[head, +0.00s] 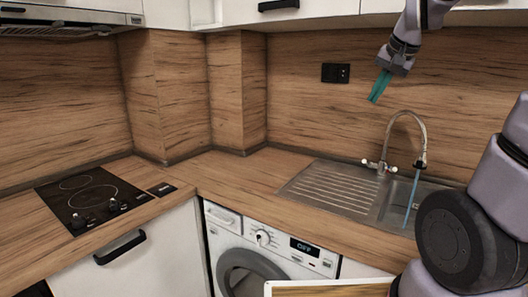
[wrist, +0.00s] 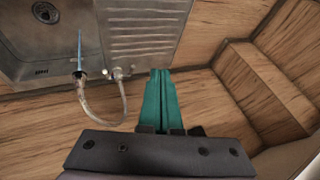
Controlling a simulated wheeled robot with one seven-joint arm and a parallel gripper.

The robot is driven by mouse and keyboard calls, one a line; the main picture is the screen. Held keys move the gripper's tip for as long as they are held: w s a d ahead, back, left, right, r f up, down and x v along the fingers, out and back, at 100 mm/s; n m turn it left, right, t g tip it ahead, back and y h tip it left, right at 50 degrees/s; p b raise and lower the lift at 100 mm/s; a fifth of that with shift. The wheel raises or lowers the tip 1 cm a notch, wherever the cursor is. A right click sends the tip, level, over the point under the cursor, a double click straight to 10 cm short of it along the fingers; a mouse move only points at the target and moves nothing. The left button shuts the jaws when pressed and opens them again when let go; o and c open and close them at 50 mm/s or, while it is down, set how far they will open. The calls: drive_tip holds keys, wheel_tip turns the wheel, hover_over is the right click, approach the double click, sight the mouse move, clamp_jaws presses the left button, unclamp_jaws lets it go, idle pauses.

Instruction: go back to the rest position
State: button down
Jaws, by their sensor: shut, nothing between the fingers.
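My gripper (head: 379,86) has teal fingers and hangs in the air in front of the wood splashback, above the back of the sink counter. In the wrist view its two fingers (wrist: 160,88) lie together with nothing between them. The sink (head: 365,190) with its ribbed drainboard is below it. The chrome tap (head: 423,130) stands to the right and lower, apart from the fingers. A blue stream of water (head: 412,196) runs from the tap into the basin, and it also shows in the wrist view (wrist: 79,52).
White upper cabinets (head: 290,10) are close above my arm. A black socket (head: 336,73) is on the splashback to the left of my gripper. A hob (head: 90,198) is at the left and a washing machine (head: 262,240) is under the counter. The corner counter (head: 235,168) is clear.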

drive_tip(key=s+a+n, duration=0.1)
drive_tip(key=s+a, duration=0.1)
drive_tip(key=s, duration=0.6)
drive_tip(key=s+a+n, duration=0.1)
drive_tip(key=s+a, duration=0.2)
drive_tip(key=s, duration=0.5)
drive_tip(key=shift+s+r+t+y, duration=0.2)
drive_tip(key=shift+r+t+y, duration=0.1)
drive_tip(key=shift+r, duration=0.15)
